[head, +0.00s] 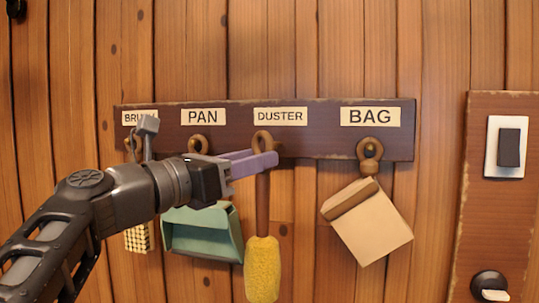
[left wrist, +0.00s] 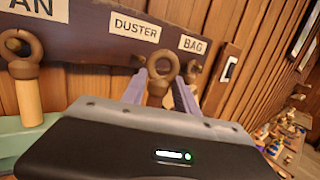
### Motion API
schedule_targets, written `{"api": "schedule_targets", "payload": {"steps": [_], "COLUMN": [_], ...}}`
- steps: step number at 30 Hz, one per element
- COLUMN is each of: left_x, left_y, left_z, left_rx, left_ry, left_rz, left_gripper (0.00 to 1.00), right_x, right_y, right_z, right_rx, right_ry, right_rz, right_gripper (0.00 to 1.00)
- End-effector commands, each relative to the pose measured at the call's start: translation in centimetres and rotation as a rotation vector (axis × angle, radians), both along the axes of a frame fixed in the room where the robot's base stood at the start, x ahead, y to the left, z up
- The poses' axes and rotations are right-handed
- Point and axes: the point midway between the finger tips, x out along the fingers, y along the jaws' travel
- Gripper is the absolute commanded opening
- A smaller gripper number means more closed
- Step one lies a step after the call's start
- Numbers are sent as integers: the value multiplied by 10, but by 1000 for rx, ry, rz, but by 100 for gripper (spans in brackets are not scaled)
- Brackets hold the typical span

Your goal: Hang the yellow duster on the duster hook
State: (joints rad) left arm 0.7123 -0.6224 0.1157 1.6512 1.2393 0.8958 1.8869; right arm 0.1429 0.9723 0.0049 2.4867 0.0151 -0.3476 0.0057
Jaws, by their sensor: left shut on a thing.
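The yellow duster (head: 262,268) hangs upright with its yellow head down and its brown handle (head: 262,205) up. My left gripper (head: 256,163), with lilac fingers, is shut on the upper handle just below its ring (head: 262,138). The ring lies in front of the dark rack, just below the DUSTER label (head: 280,116). In the left wrist view the ring (left wrist: 157,80) shows between the fingers of my left gripper (left wrist: 160,94). My right gripper is not in view.
The dark rack (head: 320,143) runs along the plank wall. A teal pan (head: 203,236) hangs left of the duster and a tan bag (head: 368,222) right of it. A brush (head: 139,239) is partly behind my left arm. A switch panel (head: 493,220) is at far right.

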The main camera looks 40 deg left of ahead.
Motion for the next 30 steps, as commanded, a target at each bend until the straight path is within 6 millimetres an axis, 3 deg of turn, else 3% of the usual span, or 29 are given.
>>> {"api": "schedule_targets", "payload": {"steps": [17, 30], "left_x": [-2, 19], "left_y": [-1, 7], "left_z": [5, 3], "left_rx": [-5, -6], "left_ry": [3, 3], "left_rz": [3, 3], "left_gripper": [0, 0], "right_x": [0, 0], "right_y": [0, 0], "right_z": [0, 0], "right_rx": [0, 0], "right_ry": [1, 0], "right_rz": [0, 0], "right_gripper": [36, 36]}}
